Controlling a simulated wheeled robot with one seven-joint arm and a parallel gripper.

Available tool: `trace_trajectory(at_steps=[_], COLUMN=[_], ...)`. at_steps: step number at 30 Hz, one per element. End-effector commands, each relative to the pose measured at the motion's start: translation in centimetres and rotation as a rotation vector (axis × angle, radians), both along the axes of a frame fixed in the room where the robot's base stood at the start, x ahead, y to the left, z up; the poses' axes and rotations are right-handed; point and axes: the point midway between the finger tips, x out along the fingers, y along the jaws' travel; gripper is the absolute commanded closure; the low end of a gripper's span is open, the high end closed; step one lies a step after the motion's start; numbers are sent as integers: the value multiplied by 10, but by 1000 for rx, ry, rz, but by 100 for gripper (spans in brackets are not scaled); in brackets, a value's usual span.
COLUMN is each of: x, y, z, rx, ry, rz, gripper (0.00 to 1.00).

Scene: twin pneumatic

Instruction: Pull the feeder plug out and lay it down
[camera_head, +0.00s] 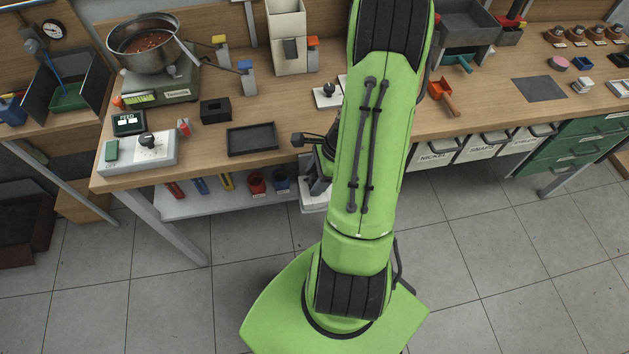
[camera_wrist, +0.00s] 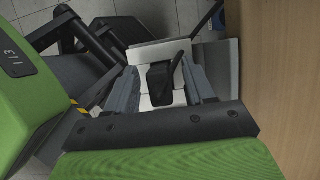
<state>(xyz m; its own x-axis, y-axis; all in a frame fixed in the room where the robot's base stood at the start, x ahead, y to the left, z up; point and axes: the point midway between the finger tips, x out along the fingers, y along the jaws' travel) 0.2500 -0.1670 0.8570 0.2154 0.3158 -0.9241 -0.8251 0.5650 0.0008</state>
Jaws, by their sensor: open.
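In the wrist view a black block (camera_wrist: 160,82), which looks like the feeder plug, stands against a pale grey and white box (camera_wrist: 155,52) beside the bench edge. A dark strip, perhaps its cord, runs up from it. My gripper (camera_wrist: 162,88) is open, with one grey jaw on each side of the block. Gaps show at the sides, and I cannot tell whether either jaw touches it. In the head view my green arm hides the plug; only dark parts near my gripper and part of the white box (camera_head: 313,192) show at the bench front.
The wooden bench (camera_head: 290,115) holds an empty black tray (camera_head: 252,138), a small black block (camera_head: 215,110), a grey control box (camera_head: 137,153), a FEED display (camera_head: 128,123) and a scale with a pot (camera_head: 150,45). Labelled bins (camera_head: 478,147) hang right of my arm. Bare wood lies around the tray.

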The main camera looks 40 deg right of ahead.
Motion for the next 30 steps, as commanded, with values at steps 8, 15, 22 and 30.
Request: trace_trajectory(at_steps=[8,15,22,30], x=[2,2,2,2], y=[3,3,3,3], z=[-8,-8,-8,-8], rx=[0,0,-1,-1], ry=[0,0,-1,-1], rz=[0,1,1,1], gripper=[47,71,75,100])
